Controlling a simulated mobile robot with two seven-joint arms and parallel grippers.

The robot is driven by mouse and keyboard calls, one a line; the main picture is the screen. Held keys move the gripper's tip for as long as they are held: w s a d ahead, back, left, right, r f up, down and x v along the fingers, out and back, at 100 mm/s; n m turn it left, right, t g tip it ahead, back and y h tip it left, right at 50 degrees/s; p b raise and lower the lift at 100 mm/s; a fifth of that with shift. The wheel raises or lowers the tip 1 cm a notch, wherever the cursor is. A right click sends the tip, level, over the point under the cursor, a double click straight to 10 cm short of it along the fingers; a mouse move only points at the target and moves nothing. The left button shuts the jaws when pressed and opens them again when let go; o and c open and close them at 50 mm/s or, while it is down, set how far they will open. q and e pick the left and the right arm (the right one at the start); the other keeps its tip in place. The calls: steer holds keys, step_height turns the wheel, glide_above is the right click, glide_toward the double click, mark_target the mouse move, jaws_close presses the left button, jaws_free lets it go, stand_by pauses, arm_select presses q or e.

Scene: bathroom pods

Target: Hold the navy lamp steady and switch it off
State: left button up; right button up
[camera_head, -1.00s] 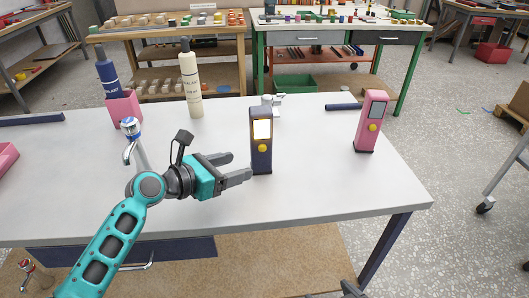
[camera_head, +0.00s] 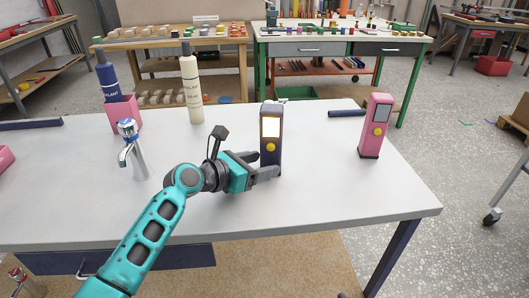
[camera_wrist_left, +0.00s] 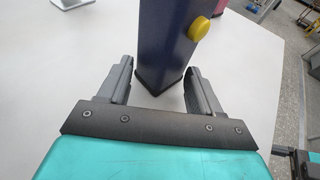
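The navy lamp (camera_head: 271,128) stands upright on the table, with a bright white panel and a yellow button (camera_head: 270,147) below it. My left gripper (camera_head: 266,166) is open, low at the lamp's left side, with one finger reaching across in front of its lower part. In the left wrist view the lamp (camera_wrist_left: 168,45) stands between the fingertips of the left gripper (camera_wrist_left: 160,78), with visible gaps on both sides. The yellow button (camera_wrist_left: 199,28) faces right there.
A pink lamp (camera_head: 375,128) with a grey panel stands to the right on the white table (camera_head: 320,185). A dark bar (camera_head: 347,113) lies behind.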

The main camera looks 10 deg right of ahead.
arm_select(q)
jaws_close()
stand_by(0.4)
steer(key=shift+o, duration=2.1)
jaws_free()
